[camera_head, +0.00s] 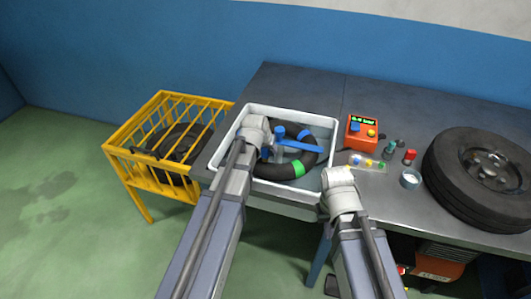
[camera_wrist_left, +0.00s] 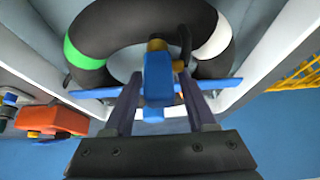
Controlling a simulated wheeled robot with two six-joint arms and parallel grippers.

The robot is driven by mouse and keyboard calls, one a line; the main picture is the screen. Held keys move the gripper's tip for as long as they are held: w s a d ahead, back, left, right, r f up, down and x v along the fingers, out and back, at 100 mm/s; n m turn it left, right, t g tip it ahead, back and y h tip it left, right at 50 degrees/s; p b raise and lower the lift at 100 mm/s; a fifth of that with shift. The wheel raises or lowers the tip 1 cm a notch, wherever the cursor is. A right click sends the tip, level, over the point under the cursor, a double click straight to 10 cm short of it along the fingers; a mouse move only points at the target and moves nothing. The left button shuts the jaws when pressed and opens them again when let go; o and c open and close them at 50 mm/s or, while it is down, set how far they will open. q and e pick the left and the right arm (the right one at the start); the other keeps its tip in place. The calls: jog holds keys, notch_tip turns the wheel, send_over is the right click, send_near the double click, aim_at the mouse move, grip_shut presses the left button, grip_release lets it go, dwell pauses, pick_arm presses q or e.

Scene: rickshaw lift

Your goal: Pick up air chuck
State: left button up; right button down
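A blue piece with a brass-coloured end, which looks like the air chuck (camera_wrist_left: 157,80), shows between the fingers of my left gripper (camera_wrist_left: 159,92) in the left wrist view. The fingers stand apart, with a narrow gap on each side of it. A black inner tube (camera_head: 314,147) with a green and a white band lies in the white tub (camera_head: 318,187). In the head view my left wrist covers the tub's left part. My right arm ends over the tub's front right corner; its fingers are hidden.
A blue bar (camera_head: 301,145) lies across the tube. Right of the tub are an orange box with a display (camera_head: 362,132), small coloured parts, a metal cup (camera_head: 410,179) and a wheel (camera_head: 478,170). A yellow cage (camera_head: 148,186) holding a tyre stands left of the table.

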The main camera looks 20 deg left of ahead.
pick_arm(q)
grip_shut()
dwell(0.5)
notch_tip(320, 180, up, 10)
jog(key=p, duration=1)
